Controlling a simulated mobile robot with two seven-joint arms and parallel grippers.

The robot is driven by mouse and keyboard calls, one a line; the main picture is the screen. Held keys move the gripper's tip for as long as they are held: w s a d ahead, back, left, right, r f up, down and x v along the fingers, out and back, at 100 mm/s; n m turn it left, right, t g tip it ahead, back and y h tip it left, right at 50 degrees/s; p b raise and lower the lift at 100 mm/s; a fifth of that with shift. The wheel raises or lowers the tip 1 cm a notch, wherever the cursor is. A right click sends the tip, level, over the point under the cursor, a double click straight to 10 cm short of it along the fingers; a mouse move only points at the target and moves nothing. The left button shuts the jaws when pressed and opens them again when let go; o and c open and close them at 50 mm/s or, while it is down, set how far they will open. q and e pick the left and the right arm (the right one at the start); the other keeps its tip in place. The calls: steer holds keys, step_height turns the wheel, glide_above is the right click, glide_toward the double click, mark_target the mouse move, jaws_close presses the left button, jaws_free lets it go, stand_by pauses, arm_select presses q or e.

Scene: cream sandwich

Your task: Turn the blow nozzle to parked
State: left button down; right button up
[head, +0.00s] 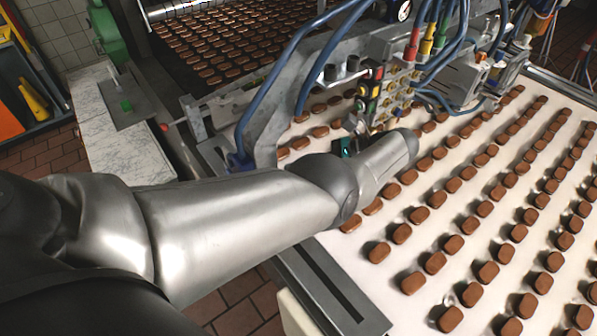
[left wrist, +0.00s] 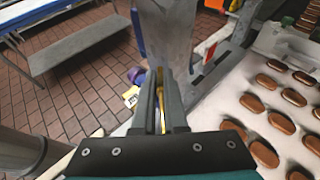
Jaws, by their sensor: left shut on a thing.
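My left arm reaches across from the left in the head view to the manifold with coloured fittings (head: 392,90) above the belt. My left gripper (head: 358,127) is mostly hidden there by my own wrist; only a bit of teal and dark finger shows. In the left wrist view the gripper's dark fingers (left wrist: 161,80) are closed on a thin brass-coloured piece, which looks like part of the blow nozzle (left wrist: 163,112). Its angle and any parked mark cannot be made out. A grey metal plate stands just beyond the fingertips. My right gripper is not in view.
A white belt (head: 352,262) carries rows of brown biscuits under the manifold. Blue hoses (head: 262,85) and a grey frame arch beside my forearm. A pale counter (head: 115,140) stands at the left. Tiled floor lies below.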

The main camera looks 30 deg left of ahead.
arm_select(q)
steer(key=shift+w+a+r+g+b, duration=0.1)
steer(key=shift+a+g+b, duration=0.05)
steer(key=shift+g+b, duration=0.15)
stand_by(0.5)
steer(key=c, duration=1)
jaws_free()
steer(key=shift+o, duration=0.2)
